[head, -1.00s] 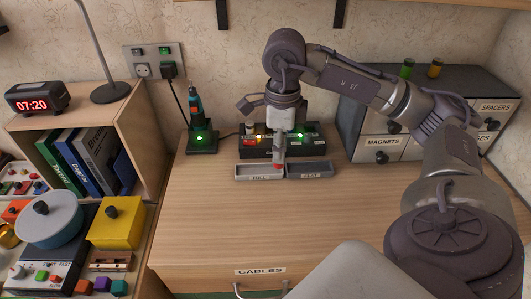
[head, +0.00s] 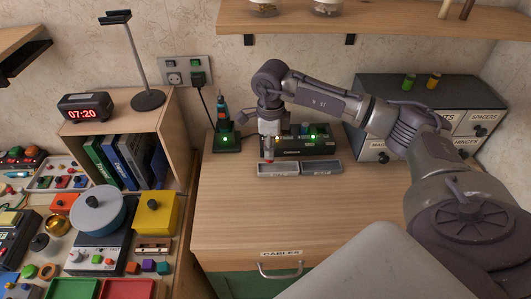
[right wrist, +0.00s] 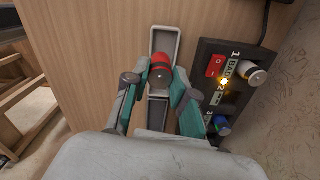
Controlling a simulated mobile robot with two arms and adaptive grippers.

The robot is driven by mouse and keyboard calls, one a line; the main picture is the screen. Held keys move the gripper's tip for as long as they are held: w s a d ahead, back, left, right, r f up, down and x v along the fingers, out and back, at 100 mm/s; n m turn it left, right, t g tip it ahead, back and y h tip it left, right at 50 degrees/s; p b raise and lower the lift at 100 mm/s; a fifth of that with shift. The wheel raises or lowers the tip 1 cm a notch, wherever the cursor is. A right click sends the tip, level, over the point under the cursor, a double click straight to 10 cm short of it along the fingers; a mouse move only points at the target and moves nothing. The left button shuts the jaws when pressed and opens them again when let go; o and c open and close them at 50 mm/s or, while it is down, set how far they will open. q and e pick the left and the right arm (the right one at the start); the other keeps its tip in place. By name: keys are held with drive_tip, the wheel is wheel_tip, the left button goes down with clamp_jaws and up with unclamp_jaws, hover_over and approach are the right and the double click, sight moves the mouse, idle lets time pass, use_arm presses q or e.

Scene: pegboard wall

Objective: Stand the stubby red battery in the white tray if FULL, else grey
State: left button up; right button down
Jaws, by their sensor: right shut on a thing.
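My right gripper (right wrist: 158,92) is shut on a stubby red battery (right wrist: 160,68). The red battery (head: 268,157) also shows below the gripper in the head view. It is over or in the left part of the white tray (head: 285,170); I cannot tell whether it touches the floor. The grey tray (head: 322,168) lies just right of the white one. In the right wrist view the white tray (right wrist: 165,38) extends beyond the battery, and the gripper partly hides the grey tray. The tray labels are too small to read now. My left gripper is out of view.
A tool on a stand (head: 224,130) is to the left, a drawer cabinet (head: 375,150) to the right. The front tabletop is clear.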

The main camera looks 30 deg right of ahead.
drive_tip(key=shift+w+a+f, duration=0.4)
drive_tip(key=shift+w+a, duration=0.05)
drive_tip(key=shift+w, duration=0.15)
wheel_tip(320, 180, down, 3)
drive_tip(key=shift+f+p, duration=0.1)
drive_tip(key=shift+p, duration=0.7)
drive_tip(key=shift+f, duration=0.35)
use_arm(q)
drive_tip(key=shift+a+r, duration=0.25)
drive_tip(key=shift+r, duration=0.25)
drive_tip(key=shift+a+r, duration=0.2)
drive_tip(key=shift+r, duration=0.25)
use_arm(e)
drive_tip(key=shift+f, duration=0.1)
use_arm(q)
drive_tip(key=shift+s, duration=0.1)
use_arm(e)
drive_tip(key=shift+f, duration=0.15)
drive_tip(key=c, duration=0.9)
unclamp_jaws()
drive_tip(key=shift+c, duration=0.2)
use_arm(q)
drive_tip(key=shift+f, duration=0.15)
